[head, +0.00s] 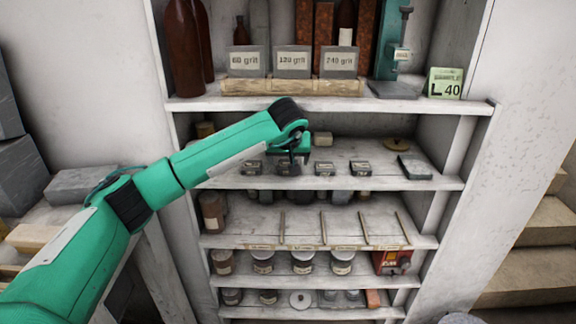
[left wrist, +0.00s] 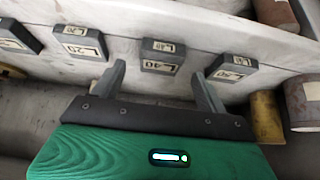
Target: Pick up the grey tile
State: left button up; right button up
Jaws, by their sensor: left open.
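A flat, dark grey-green tile (head: 415,167) lies at the right end of the middle shelf in the head view. I take it to be the grey tile; it is not in the left wrist view. My left gripper (head: 291,152) is over the same shelf, well to the left of the tile, near a row of small dark labelled blocks (head: 324,168). In the left wrist view my left gripper (left wrist: 159,85) is open and empty, its two fingers apart. One labelled block (left wrist: 160,55) shows beyond the gap between the fingers, not held.
The shelf above holds a wooden rack (head: 292,87) with grit-marked boxes, brown bottles (head: 183,48) and a green stand (head: 390,45). The middle shelf's front edge and side walls bound the space.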

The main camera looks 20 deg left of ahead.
pick_arm(q)
jog(key=shift+x, duration=1.5)
jog(key=c, duration=1.1)
jog(key=shift+c, duration=0.3)
pick_arm(e)
jog(key=shift+s+a, duration=0.25)
jog(key=shift+s, duration=0.25)
